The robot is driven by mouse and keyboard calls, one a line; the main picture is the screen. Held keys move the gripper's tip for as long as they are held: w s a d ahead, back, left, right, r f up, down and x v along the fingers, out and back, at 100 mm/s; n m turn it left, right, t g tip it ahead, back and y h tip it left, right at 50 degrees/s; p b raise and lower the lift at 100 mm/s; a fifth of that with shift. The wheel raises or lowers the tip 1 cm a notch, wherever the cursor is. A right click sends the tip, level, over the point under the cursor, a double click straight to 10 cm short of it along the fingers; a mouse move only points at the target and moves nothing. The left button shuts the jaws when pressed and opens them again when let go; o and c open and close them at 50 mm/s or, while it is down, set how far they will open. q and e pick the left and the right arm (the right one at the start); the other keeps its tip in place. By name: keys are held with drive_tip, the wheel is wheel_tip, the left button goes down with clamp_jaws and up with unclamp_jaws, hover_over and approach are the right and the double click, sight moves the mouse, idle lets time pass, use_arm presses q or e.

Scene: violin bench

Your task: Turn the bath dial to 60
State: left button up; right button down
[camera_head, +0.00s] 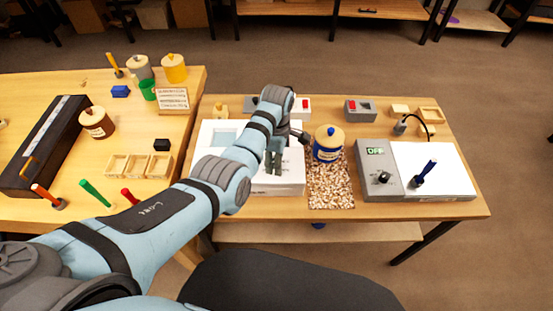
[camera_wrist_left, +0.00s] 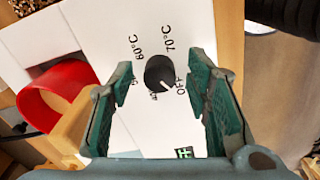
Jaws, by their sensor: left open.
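The bath is a white box (camera_head: 212,165) with a light blue basin, at the left of the right-hand bench in the head view. Its round black dial (camera_wrist_left: 160,72) shows in the left wrist view on a white face (camera_wrist_left: 90,25). Labels around it read 60°C, 70°C and OFF; others are partly covered. The dial's white mark points toward the lower right, near OFF. My left gripper (camera_head: 274,160) is above the bath's right part, pointing down. Its open fingers stand on either side of the dial with gaps visible. The dial is hidden in the head view.
A blue jar (camera_head: 327,153) with a wooden lid stands right of my gripper on a speckled patch (camera_head: 330,190). A grey unit (camera_head: 380,190) with its own knob and an OFF display is farther right. A red ring-shaped object (camera_wrist_left: 30,105) is left of the dial in the wrist view.

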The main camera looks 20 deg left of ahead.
use_arm(q)
clamp_jaws()
drive_tip(key=shift+r, duration=0.1)
